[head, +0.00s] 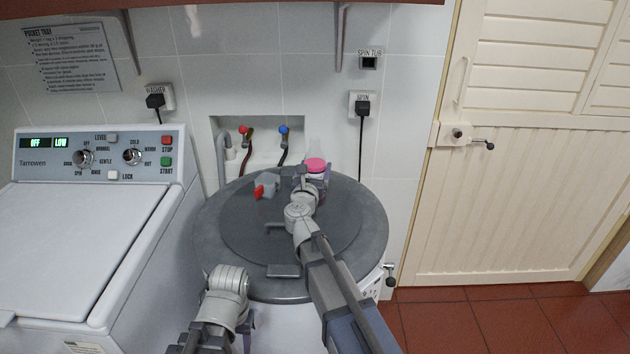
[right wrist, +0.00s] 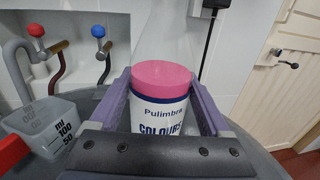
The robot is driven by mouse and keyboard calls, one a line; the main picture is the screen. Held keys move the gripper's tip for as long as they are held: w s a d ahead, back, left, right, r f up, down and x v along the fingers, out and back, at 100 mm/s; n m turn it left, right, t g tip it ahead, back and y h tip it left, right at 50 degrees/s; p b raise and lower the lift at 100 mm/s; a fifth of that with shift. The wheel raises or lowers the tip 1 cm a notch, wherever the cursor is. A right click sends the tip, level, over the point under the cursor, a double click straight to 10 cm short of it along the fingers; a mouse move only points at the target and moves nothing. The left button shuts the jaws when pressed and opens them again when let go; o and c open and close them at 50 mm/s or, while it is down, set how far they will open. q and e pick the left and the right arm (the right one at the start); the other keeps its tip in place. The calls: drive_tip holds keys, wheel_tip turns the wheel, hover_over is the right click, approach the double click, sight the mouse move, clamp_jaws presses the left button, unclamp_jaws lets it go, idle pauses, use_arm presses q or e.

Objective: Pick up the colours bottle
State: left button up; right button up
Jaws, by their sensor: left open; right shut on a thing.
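My left gripper (head: 218,333) is low at the front, left of my right arm, open and partly cut off by the picture's edge.
A grey measuring cup (right wrist: 48,126) with a red handle stands left of the bottle on the round lid (head: 358,222). Red and blue taps (head: 284,130) are in the wall recess behind. A washer (head: 80,235) stands at left, a door (head: 520,190) at right.

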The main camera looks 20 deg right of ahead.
sight(315, 137)
clamp_jaws()
drive_tip(key=shift+r, duration=0.1)
wheel_tip(315, 137, up, 10)
drive_tip(key=p, duration=1)
drive_tip(key=w+a+f+b, duration=0.2)
drive_tip(key=w+a, duration=0.1)
drive_tip(key=a, duration=0.3)
drive_tip(key=shift+f, duration=0.35)
